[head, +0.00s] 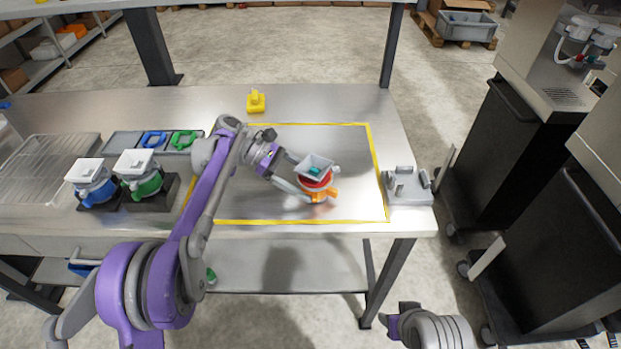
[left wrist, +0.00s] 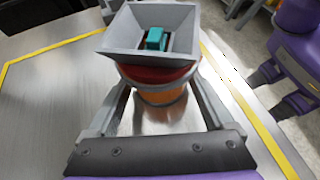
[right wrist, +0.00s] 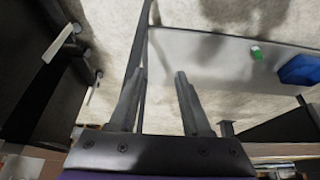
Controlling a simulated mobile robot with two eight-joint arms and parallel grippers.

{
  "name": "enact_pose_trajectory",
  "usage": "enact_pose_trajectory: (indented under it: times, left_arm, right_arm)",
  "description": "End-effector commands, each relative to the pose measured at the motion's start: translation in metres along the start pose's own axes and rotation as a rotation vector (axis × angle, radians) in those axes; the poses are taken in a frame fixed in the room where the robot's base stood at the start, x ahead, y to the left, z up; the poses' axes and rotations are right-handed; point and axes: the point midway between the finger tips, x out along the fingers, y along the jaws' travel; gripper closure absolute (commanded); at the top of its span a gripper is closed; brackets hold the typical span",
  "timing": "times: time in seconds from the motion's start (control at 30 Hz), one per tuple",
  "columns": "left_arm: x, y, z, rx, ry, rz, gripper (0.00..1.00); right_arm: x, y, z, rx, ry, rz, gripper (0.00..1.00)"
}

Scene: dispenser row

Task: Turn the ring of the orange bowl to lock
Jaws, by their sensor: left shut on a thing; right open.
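The orange bowl (head: 322,197) stands upright inside the yellow-taped rectangle on the steel table. A red ring (head: 318,183) sits on top of it, under a grey square hopper (head: 315,162) with a teal piece inside. My left gripper (head: 308,184) reaches in from the left and is shut on the unit, low around the ring and bowl. In the left wrist view its fingers lie on both sides of the red ring (left wrist: 150,74) and orange bowl (left wrist: 165,98); the exact contact is hidden by the hopper. My right gripper (right wrist: 160,82) is open and empty, away from the table.
Blue (head: 95,190) and green (head: 146,183) dispensers stand on dark bases at left, with a tray of blue and green rings (head: 152,139) behind. A yellow part (head: 256,102) lies at the back. A grey fixture (head: 408,187) is at the right edge. Dark cabinets stand further right.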

Motion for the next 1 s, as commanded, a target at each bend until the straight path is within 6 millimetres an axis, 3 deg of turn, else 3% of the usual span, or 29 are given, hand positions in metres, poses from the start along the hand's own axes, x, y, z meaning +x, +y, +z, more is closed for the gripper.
enact_pose_trajectory:
  times: [0.13, 0.27, 0.6, 1.0]
  left_arm:
    - [0.000, 0.000, 0.000, 0.000, 0.000, 0.000, 0.49]
    - [0.000, 0.000, 0.000, 0.000, 0.000, 0.000, 0.49]
    - [0.000, 0.000, 0.000, 0.000, 0.000, 0.000, 0.49]
    - [0.000, 0.000, 0.000, 0.000, 0.000, 0.000, 0.49]
  right_arm:
    - [-0.003, -0.001, -0.008, 0.034, -0.011, -0.009, 0.57]
    - [-0.012, -0.006, -0.037, 0.155, -0.051, -0.040, 0.57]
    - [-0.042, -0.028, -0.161, 0.702, -0.272, -0.158, 0.57]
    - [-0.053, -0.045, -0.294, 1.295, -0.616, -0.237, 0.57]
